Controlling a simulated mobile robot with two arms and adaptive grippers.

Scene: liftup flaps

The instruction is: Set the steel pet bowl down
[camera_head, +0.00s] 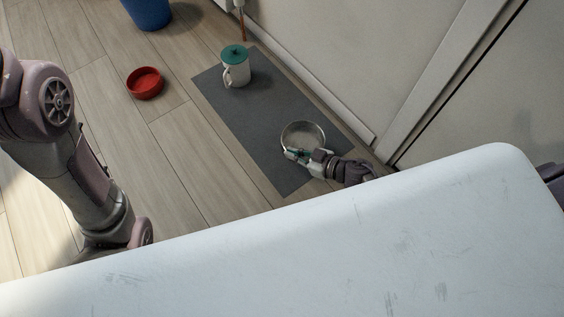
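The steel pet bowl (303,131) is at the near right part of a dark grey mat (238,118) on the floor. My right gripper (292,153) is at the bowl's near rim. Its fingers seem to be at the rim, but they are too small to tell whether they grip it or are apart. I cannot tell whether the bowl rests on the mat or hangs just above it. My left arm comes in at the left, and its gripper is out of view.
A white jug with a green lid (235,68) stands on the mat's far end. A red bowl (146,83) sits on the wood floor to the left. A blue bin (148,12) is at the top. A white wall (335,50) runs along the right of the mat.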

